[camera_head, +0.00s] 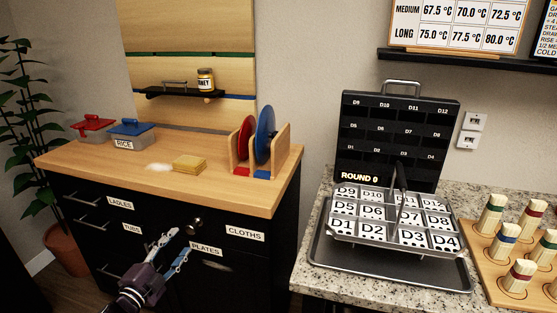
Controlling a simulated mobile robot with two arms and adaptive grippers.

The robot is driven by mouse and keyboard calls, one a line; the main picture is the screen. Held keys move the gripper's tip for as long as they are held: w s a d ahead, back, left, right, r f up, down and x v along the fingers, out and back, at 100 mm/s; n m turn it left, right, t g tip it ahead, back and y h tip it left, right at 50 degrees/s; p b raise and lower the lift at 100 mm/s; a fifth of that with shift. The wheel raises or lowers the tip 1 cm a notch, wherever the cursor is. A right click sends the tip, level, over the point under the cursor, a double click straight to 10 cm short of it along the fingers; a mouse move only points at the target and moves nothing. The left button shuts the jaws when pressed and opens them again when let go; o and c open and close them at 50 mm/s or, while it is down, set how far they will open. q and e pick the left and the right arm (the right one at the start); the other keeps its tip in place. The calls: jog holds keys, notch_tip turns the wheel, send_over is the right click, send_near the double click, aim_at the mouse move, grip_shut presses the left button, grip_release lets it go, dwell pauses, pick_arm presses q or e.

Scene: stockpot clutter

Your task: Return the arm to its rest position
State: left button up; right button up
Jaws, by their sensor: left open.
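My left gripper (177,249) is in the lower left part of the head view, in front of the black cabinet (80,205) near the drawer fronts labelled TUBS and PLATES. Its two fingers are apart and nothing shows between them. It is below the level of the wooden top (215,180). I cannot tell whether it touches the cabinet front. My right gripper does not show.
The top bears a red-lidded box (92,128), a blue-lidded RICE box (131,134), a yellow sponge (189,164) and a rack (283,145) with red and blue discs. A granite counter (335,283) holds a metal tray (390,264) with labelled tiles, a black board (398,120) and wooden pegs (490,219).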

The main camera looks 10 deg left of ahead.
pick_arm(q)
notch_tip(320, 180, up, 6)
jog(key=p, duration=0.6)
jog(key=s+f+n+g+y+b, duration=0.1)
jog(key=s+f+n+g, duration=0.15)
jog(key=f, duration=0.75)
jog(key=s+f+n+g+y, duration=0.15)
jog(key=s+f, duration=0.25)
jog(key=f, duration=0.6)
jog(key=s+d+f+n+g, duration=0.2)
jog(key=s+d+f+g, duration=0.1)
jog(key=s+f, duration=0.6)
jog(key=s+d+f+n+g, duration=0.2)
jog(key=s+f, duration=0.5)
jog(key=f, duration=0.4)
jog(key=s+d+f+n+g, duration=0.1)
jog(key=s+d+f, duration=0.4)
jog(key=s, duration=0.5)
jog(key=s+d+f+n+g+h, duration=0.1)
jog(key=s+d+f+g, duration=0.3)
jog(key=s, duration=0.7)
jog(key=s+d+f+n+g, duration=0.1)
jog(key=s+d+f+g, duration=0.2)
jog(key=s, duration=0.7)
notch_tip(320, 180, down, 3)
jog(key=d, duration=0.2)
jog(key=shift+s+d+n, duration=0.3)
jog(key=shift+s+n, duration=0.05)
jog(key=shift+n, duration=0.05)
